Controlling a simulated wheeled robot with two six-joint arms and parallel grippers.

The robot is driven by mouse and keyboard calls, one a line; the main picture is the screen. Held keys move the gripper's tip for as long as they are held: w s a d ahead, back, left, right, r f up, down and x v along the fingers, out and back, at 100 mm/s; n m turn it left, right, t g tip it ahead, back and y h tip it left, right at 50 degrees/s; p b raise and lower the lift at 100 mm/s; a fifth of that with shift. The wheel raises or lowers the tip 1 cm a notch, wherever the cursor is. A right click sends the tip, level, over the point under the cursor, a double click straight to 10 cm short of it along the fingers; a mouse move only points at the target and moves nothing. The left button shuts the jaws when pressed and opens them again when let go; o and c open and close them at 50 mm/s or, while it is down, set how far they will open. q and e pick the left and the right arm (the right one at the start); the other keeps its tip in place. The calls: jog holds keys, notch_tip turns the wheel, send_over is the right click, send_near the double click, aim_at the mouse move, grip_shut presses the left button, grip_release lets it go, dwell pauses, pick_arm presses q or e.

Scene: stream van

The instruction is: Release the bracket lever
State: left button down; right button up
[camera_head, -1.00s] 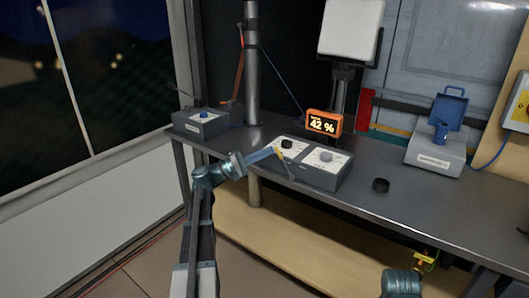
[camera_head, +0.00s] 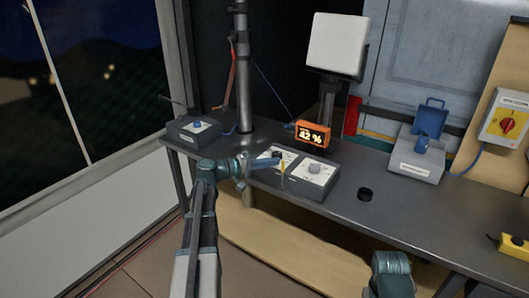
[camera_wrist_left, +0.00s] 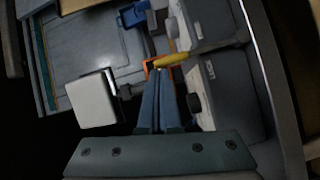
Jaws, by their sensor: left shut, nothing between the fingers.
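A slim yellow lever (camera_head: 283,171) stands nearly upright at the front of the control box (camera_head: 313,190); I take it as the bracket lever. In the left wrist view the yellow lever (camera_wrist_left: 172,60) crosses just ahead of my fingertips, with an orange stem running from it. My left gripper (camera_head: 276,161) is shut and empty, its blue fingers pointing right at the lever's upper end. The wrist view shows my left gripper (camera_wrist_left: 157,75) with its fingers together, close beside the lever; I cannot tell whether they touch.
The box has a black knob (camera_head: 277,155) and a grey knob (camera_head: 315,169). An orange display (camera_head: 312,135) reading 42 % stands behind. The bench front right of the puck is clear.

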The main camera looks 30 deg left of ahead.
pick_arm(q)
jog(key=d+m+g+y+p, duration=0.1)
jog(key=d+m+y+p, duration=0.3)
jog(key=d, duration=0.4)
jog(key=shift+s+d+f+m+g+y+p, duration=0.3)
jog(key=shift+s+m+g+p, duration=0.1)
jog(key=shift+m+p, duration=0.3)
pick_arm(e)
notch_tip(320, 180, up, 7)
jog(key=shift+f, duration=0.15)
